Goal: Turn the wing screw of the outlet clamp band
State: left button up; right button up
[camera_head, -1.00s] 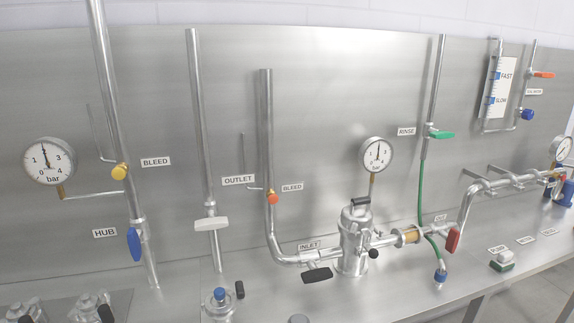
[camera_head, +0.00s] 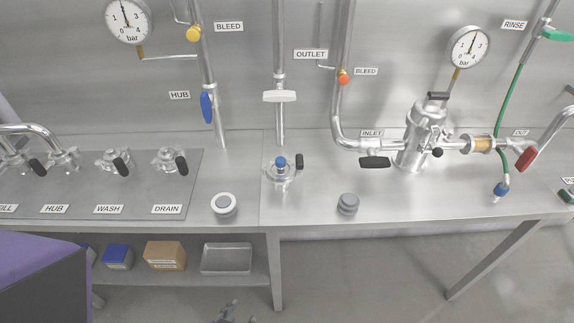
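The outlet pipe (camera_head: 280,60) comes down the back panel beside the OUTLET label (camera_head: 311,54) and has a white handle (camera_head: 279,96). Below it, a clamped steel fitting (camera_head: 281,176) with a blue cap (camera_head: 281,162) stands on the bench. A small black knob (camera_head: 299,161) stands upright at its right side, looking like the wing screw; the band itself is too small to make out. My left gripper (camera_head: 228,313) only just shows at the bottom edge, below and well apart from the fitting. Its fingers are too small and cut off to judge. My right gripper is not in view.
Valves with black handles (camera_head: 122,163) stand at left. A steel vessel (camera_head: 416,140) stands at right. A lower shelf holds a cardboard box (camera_head: 165,254) and a tray (camera_head: 227,258).

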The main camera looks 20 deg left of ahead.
aim_at(299, 157)
jog(key=j, duration=0.75)
jog(key=k+j+z, duration=0.15)
jog(key=j, duration=0.65)
jog(key=i, duration=0.05)
